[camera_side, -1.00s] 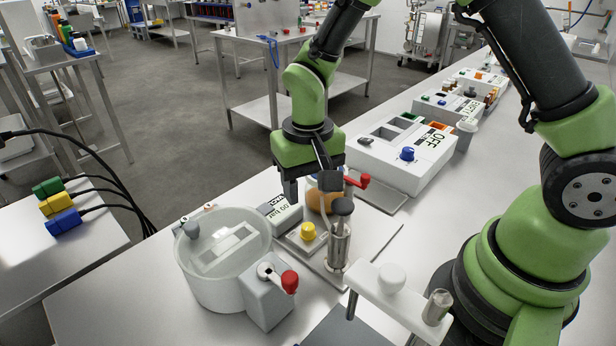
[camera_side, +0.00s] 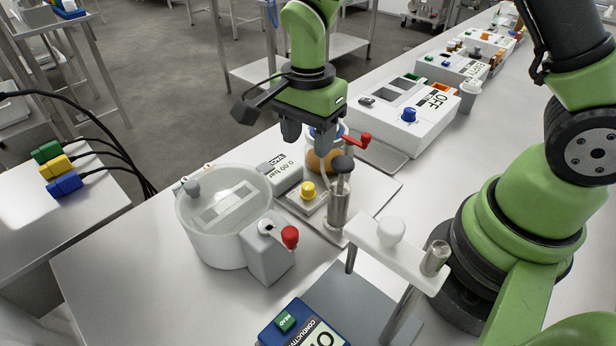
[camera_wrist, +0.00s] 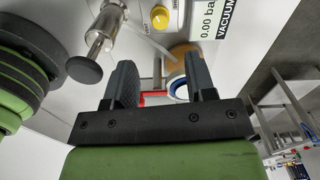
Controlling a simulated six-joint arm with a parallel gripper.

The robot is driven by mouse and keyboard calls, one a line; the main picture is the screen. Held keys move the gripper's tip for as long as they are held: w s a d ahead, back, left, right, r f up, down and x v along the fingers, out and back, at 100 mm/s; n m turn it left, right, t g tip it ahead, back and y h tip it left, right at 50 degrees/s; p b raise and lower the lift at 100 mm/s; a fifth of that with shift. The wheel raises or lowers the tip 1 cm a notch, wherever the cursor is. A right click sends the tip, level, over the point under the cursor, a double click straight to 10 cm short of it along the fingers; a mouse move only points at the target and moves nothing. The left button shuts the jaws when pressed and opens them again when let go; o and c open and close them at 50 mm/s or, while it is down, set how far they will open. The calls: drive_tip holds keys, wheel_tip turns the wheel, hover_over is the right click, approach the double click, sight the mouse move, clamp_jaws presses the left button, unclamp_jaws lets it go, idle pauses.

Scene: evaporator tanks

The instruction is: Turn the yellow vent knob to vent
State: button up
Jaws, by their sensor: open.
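The yellow vent knob (camera_side: 308,190) sits on a pale base plate beside the vacuum gauge box (camera_side: 284,172), whose display reads 0.00 bar. In the wrist view the yellow knob (camera_wrist: 160,17) is near the top edge, beyond the fingers, and the gauge display (camera_wrist: 208,20) is to its right. My gripper (camera_side: 306,138) hangs above and behind the knob, near an amber vessel (camera_side: 322,160) with a red-handled valve (camera_side: 361,139). In the wrist view the two fingers of my gripper (camera_wrist: 163,88) are apart with nothing held. The knob's pointer and markings are too small to read.
A metal cylinder with a dark round knob (camera_side: 341,190) stands right of the yellow knob. A clear-lidded round tank (camera_side: 228,225) with a red-knobbed valve (camera_side: 289,237) is at left. A white stand (camera_side: 390,243) is in front. Bare table lies at lower left.

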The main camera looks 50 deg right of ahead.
sight(308, 186)
wheel_tip(308, 186, down, 10)
drive_tip(key=m, duration=0.5)
drive_tip(key=shift+m, duration=0.3)
drive_tip(key=c, duration=0.9)
